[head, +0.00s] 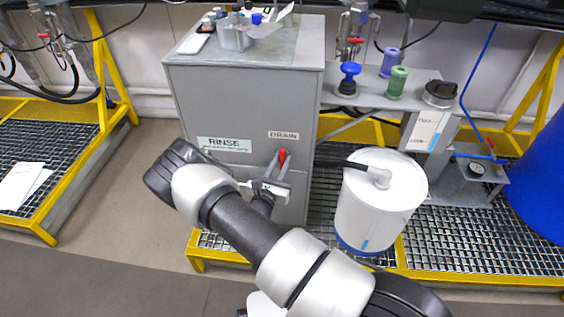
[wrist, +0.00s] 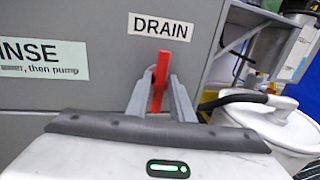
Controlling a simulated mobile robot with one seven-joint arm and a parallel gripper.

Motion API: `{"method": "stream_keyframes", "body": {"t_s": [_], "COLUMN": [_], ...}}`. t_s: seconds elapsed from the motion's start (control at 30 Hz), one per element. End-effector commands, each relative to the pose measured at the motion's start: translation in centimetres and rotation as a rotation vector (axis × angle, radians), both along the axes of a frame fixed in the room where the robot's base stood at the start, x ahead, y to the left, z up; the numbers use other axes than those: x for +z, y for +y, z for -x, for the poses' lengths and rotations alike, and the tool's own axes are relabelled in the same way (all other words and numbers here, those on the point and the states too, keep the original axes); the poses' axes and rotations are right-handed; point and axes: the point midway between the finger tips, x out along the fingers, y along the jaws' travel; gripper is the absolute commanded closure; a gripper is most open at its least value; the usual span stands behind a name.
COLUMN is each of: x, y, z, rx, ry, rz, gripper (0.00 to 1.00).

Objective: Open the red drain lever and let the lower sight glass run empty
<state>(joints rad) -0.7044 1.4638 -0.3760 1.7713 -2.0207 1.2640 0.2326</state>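The red drain lever (head: 282,156) is on the front of the grey cabinet (head: 240,100), below the DRAIN label (head: 283,135). In the wrist view the lever (wrist: 160,75) stands upright, close under the DRAIN label (wrist: 160,26). Whether either finger touches the lever I cannot tell. In the head view my gripper (head: 277,167) reaches the cabinet front at the lever. I cannot make out a sight glass in either view.
A white lidded drum (head: 380,205) with a black hose stands right of the cabinet on yellow-framed grating. A RINSE label (head: 224,145) is left of the lever.

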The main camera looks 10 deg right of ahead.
Motion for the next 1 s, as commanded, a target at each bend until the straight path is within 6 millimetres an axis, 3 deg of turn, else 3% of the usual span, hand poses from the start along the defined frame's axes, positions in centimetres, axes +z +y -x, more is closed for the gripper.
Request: {"method": "stream_keyframes", "body": {"t_s": [0.37,0.53,1.0], "x": [0.01,0.00,0.16], "y": [-0.43,-0.41,-0.42], "z": [-0.75,-0.72,-0.71], "rx": [0.000,0.000,0.000], "ry": [0.001,0.001,-0.026], "rz": [0.000,0.000,-0.084], "gripper": [0.79,1.00,1.00]}}
